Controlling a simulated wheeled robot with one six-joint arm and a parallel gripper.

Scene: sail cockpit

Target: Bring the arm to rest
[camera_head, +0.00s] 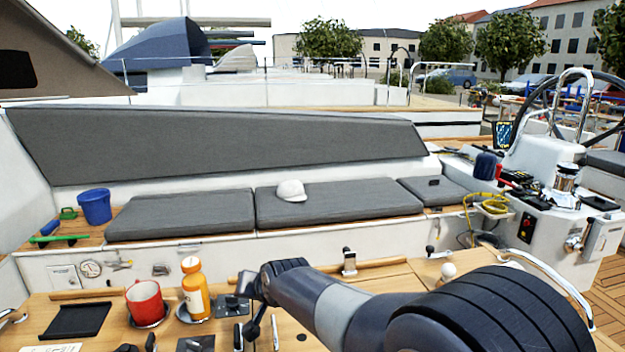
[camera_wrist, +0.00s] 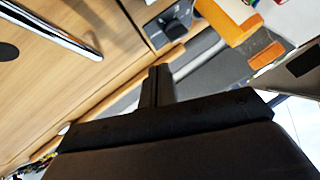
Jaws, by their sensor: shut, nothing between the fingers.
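My arm reaches from the lower right of the head view to the left over the wooden table. My gripper (camera_head: 246,286) is dark and sits at the arm's end, just right of the orange bottle. In the wrist view the narrow dark fingers (camera_wrist: 160,82) stand together, with nothing held between them. The orange bottle (camera_head: 194,290) stands upright on the table; it also shows at the top of the wrist view (camera_wrist: 222,22). The exact gap between bottle and gripper is hard to tell.
A red mug (camera_head: 146,303) stands left of the bottle. A black tray (camera_head: 76,320) lies farther left. Grey bench cushions (camera_head: 340,204) behind carry a white cap (camera_head: 291,191). A blue bucket (camera_head: 95,206) stands at the bench's left end. The steering pedestal (camera_head: 545,155) is at right.

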